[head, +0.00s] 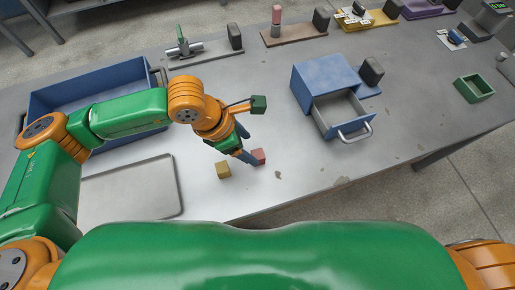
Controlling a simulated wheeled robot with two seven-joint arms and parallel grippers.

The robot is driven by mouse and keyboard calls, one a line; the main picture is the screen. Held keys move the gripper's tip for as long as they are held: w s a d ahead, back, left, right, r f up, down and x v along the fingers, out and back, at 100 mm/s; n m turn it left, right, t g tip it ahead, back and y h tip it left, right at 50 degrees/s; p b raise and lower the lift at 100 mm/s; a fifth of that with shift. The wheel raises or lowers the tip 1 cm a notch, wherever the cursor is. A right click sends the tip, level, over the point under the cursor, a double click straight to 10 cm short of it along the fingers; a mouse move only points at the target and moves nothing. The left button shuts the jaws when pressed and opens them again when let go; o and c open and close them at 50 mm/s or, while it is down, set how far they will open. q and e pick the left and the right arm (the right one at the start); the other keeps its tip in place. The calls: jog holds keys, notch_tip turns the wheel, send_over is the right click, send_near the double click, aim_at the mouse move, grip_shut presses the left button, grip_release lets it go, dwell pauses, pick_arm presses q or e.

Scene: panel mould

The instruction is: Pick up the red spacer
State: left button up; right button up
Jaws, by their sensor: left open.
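The red spacer (259,156) is a small red block on the grey table, partly hidden behind a finger of my left gripper. My left gripper (249,149) is open, with its fingers pointing down to the right at the red spacer. One finger overlaps the spacer in the picture; I cannot tell whether they touch. A yellow block (223,170) sits on the table just left of and nearer than the red spacer. My right gripper is not in view.
A grey tray (128,192) lies left of the blocks, and a blue bin (62,97) stands behind it. A blue drawer unit (322,75) with its drawer open stands to the right. A green box (474,88) is at far right. The table between drawer and blocks is clear.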

aim_at(257, 154)
pick_arm(q)
jog(key=x, duration=0.1)
jog(key=p+x, duration=0.1)
jog(key=x, duration=0.2)
jog(key=shift+s+d+f, duration=0.25)
jog(key=shift+s+d, duration=0.1)
jog(key=shift+d, duration=0.1)
jog(key=shift+w+d+f, duration=0.1)
jog(key=shift+w+f, duration=0.1)
jog(key=shift+f, duration=0.2)
jog(key=shift+s, duration=0.1)
grip_shut()
notch_tip(257, 154, up, 3)
jog(key=shift+f+b, duration=0.1)
jog(key=shift+b, duration=0.6)
jog(key=w+a+r+b, duration=0.3)
jog(key=w+a+r, duration=0.3)
jog(key=w+r, duration=0.4)
jog(key=shift+w+a+r, duration=0.2)
jog(key=shift+w+a, duration=0.05)
jog(key=shift+w, duration=1)
